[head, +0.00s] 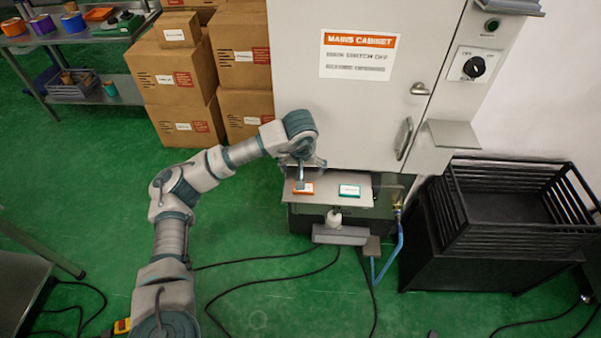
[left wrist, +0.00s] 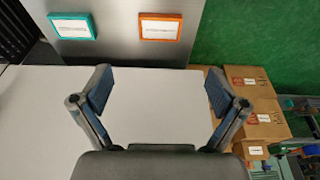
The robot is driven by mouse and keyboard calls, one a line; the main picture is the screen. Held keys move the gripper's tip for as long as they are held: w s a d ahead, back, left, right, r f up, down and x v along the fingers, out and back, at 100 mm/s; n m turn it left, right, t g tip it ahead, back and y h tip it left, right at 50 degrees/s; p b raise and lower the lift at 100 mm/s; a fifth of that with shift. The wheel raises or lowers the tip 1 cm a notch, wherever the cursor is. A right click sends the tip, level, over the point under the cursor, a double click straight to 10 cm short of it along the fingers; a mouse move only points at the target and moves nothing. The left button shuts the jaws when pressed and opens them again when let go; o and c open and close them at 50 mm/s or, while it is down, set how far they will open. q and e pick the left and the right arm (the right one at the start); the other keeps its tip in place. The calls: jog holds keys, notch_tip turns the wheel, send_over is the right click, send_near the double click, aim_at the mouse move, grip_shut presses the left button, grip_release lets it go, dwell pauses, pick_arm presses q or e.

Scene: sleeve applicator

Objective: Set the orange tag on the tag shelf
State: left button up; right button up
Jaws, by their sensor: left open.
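The orange tag (head: 303,189), with a white label, lies flat on a grey metal shelf (head: 328,197) below the cabinet door. It also shows in the left wrist view (left wrist: 160,27). A teal-framed tag (head: 350,191) lies on the same shelf to its right; the left wrist view shows it too (left wrist: 72,26). My left gripper (head: 302,184) is over the orange tag's end of the shelf. In the left wrist view its two fingers (left wrist: 160,88) are spread wide with nothing between them, and the orange tag is apart from them. My right gripper is out of view.
The white mains cabinet (head: 355,115) stands right behind the shelf, with a door handle (head: 404,138) and a rotary switch (head: 474,67). Stacked cartons (head: 172,70) stand left of it, a black crate (head: 520,205) right. Cables (head: 280,279) cross the green floor.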

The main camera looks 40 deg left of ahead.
pick_arm(q)
jog(key=s+d+f+n+h, duration=0.1)
jog(key=s+d+f+h, duration=0.15)
jog(key=d, duration=0.55)
jog(key=s+d+f+g+h, duration=0.1)
jog(key=d+f+h, duration=0.1)
jog(key=d+h, duration=0.35)
jog(key=s+d+f+n+h, duration=0.1)
jog(key=s+d+f, duration=0.1)
jog(key=d, duration=0.8)
jog(key=s+d+r+n+t+h, duration=0.4)
jog(key=s+d+r+n+h, duration=0.2)
jog(key=d+r+n+h, duration=0.55)
jog(key=w+a+f+n+t+y, duration=0.2)
jog(key=a+f+n+t+y, duration=0.4)
jog(key=n, duration=1.2)
jog(key=w+a+f+n+t+y, duration=0.2)
jog(key=a+f+n+t+y, duration=0.4)
jog(key=n, duration=1.2)
jog(key=s+a+f+n+g+y, duration=0.2)
jog(key=s+a+f+n+g, duration=0.1)
jog(key=s+f+n+g, duration=0.2)
jog(key=s+a+f+n+g+y, duration=0.2)
jog(key=s+f+n+g+y, duration=0.1)
jog(key=s+f+n, duration=0.6)
jog(key=s+f+g, duration=0.1)
jog(key=s+f, duration=0.2)
jog(key=f, duration=0.2)
jog(key=shift+s+a+g, duration=0.4)
